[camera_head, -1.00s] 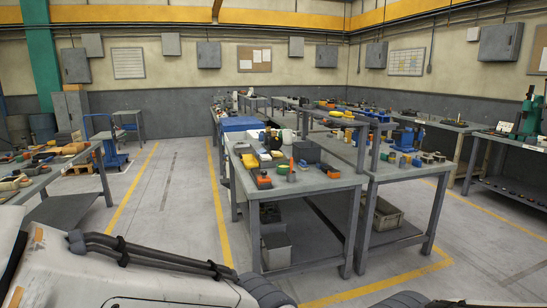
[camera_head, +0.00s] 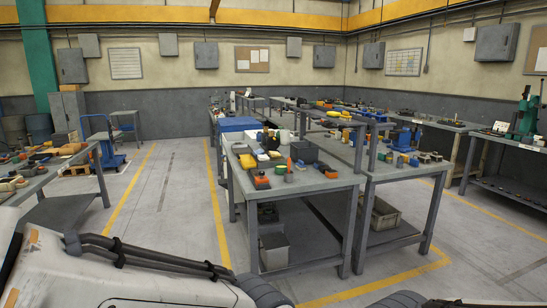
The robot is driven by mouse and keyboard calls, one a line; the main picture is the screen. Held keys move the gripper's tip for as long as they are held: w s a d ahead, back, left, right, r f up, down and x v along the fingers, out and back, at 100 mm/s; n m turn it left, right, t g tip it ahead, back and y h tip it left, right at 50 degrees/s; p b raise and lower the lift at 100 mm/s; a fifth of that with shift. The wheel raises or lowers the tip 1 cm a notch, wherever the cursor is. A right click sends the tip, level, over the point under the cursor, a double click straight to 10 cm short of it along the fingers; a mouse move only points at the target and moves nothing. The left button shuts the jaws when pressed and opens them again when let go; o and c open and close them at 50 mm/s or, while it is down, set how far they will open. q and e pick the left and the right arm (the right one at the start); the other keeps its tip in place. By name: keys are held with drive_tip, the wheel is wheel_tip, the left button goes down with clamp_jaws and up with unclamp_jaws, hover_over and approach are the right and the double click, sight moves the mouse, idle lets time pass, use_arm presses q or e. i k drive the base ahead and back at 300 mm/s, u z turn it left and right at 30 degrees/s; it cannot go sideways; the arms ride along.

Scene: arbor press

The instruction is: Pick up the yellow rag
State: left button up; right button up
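Nothing can be told for certain as the yellow rag at this distance. A small flat yellow item (camera_head: 247,161) lies on the near grey workbench in the middle, among tools and blocks. A yellowish item (camera_head: 71,149) lies on the left bench. Yellow pieces (camera_head: 333,113) also sit on the raised shelf of the middle benches. My white arm link with black cables crosses the bottom left. Neither of my grippers is in view.
The middle workbench (camera_head: 318,184) stands ahead, with a grey bin (camera_head: 273,250) on its lower shelf. A left bench (camera_head: 35,170) and a right bench (camera_head: 515,190) flank it. A blue cart (camera_head: 108,160) stands back left. The floor aisle (camera_head: 165,215) left of the middle bench is clear.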

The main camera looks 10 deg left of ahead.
sight(272, 154)
drive_tip(key=u, duration=1.1)
drive_tip(key=i, duration=6.8)
drive_tip(key=z, duration=3.15)
